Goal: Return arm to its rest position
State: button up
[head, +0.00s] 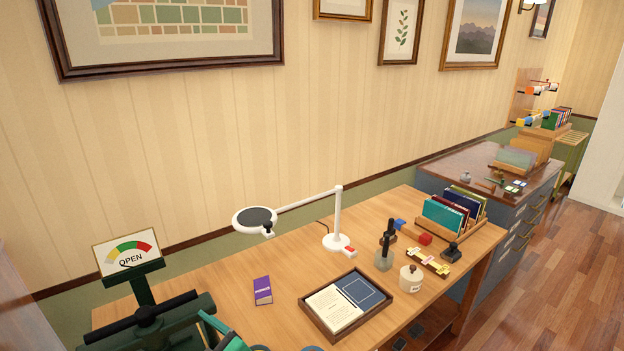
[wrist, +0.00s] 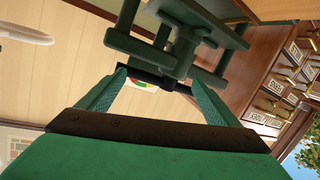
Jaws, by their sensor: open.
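My gripper (wrist: 160,78) shows in the wrist view with its two green fingers apart and nothing held between them. A dark green press-like device (wrist: 180,45) with crossing bars stands just beyond the fingertips. I cannot tell whether they touch. In the head view the same kind of dark green device (head: 150,322) with a black bar is at the bottom left. Behind it is a gauge sign (head: 128,254) reading OPEN. A teal part at the bottom edge there is cut off.
The wooden desk (head: 220,285) holds a white magnifier lamp (head: 338,225), a purple box (head: 262,291), a framed tray (head: 312,313), a jar (head: 411,278) and a book rack (head: 460,230). A grey cabinet (head: 515,240) stands to the right. Floor (head: 575,265) is free at right.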

jog(key=s+d+f+m+t+h, duration=0.6)
jog(key=s+d+f+m+h, duration=0.3)
jog(key=s+d+f+m, duration=0.5)
jog(key=s+d+h, duration=0.1)
jog(key=s+d, duration=0.5)
jog(key=s, duration=0.4)
jog(key=s+d+h, duration=0.2)
jog(key=s+d, duration=0.5)
jog(key=s, duration=0.3)
jog(key=shift+s+f+n, duration=0.25)
jog(key=shift+s+n, duration=0.05)
jog(key=shift+s, duration=0.05)
